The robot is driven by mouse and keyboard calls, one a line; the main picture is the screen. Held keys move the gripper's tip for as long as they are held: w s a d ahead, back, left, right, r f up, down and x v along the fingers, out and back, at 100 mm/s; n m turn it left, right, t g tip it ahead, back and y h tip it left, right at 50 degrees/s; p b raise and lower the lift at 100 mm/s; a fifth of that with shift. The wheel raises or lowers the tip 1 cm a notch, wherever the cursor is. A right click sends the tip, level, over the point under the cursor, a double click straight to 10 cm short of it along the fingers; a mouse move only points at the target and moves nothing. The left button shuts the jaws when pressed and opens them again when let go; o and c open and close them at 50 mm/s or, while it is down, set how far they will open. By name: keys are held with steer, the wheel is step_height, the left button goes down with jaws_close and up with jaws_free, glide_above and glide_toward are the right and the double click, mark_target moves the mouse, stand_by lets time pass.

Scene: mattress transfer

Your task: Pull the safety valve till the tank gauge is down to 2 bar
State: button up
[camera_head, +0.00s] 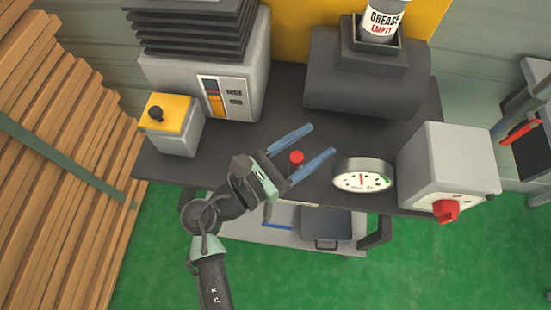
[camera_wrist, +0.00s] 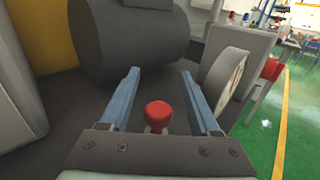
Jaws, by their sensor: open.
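My gripper (camera_head: 311,143) is open, its two blue fingers spread and empty, above the dark bench top. A small red knob (camera_head: 296,158), which looks like the safety valve's, lies between the fingers without visible contact. In the wrist view the red knob (camera_wrist: 158,112) sits between the finger bases, nearer my palm than the fingertips. The round white gauge (camera_head: 362,177) is right of the gripper; its reading is too small to tell. In the wrist view the gauge (camera_wrist: 232,80) is seen edge-on, beside the right finger. The dark tank (camera_head: 367,82) lies behind the fingertips.
A grey box with a red switch (camera_head: 446,211) stands right of the gauge. A grey machine (camera_head: 205,75) and a yellow-topped box with a black knob (camera_head: 170,122) stand at left. A grease can (camera_head: 382,20) sits above the tank. Stacked planks (camera_head: 50,150) fill the far left.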

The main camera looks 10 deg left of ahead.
steer(key=v, duration=1.3)
steer(key=w+d+r+m+t+y+p, duration=0.1)
steer(key=w+d+r+m+y+p, duration=0.15)
steer(key=w+r+m, duration=0.45)
steer(key=w+d+r+m+y+p, duration=0.1)
steer(key=w+r+m+y, duration=0.3)
steer(key=w+r, duration=0.5)
step_height(320, 180, up, 13)
steer(key=w+m+t+y+p, duration=0.1)
steer(key=w+m+t+p, duration=0.1)
steer(key=w+m+t, duration=0.3)
steer(key=s+d+r+m+t+y, duration=0.1)
steer(key=s+r+m+t, duration=0.2)
steer(key=r, duration=0.7)
steer(key=s+d+r+m+t+y+p, duration=0.1)
steer(key=s+r+m+t+y, duration=0.1)
steer(key=s+r+m, duration=0.2)
steer(key=s+d+r+m+t+y+p, duration=0.1)
steer(key=s+r, duration=0.6)
steer(key=r, duration=1)
steer(key=m+t+y, duration=0.1)
steer(key=m+t, duration=0.1)
steer(key=m, duration=0.1)
steer(key=shift+s+d+r+t, duration=0.15)
steer(key=shift+s+d+t, duration=0.15)
steer(key=shift+s+d, duration=0.1)
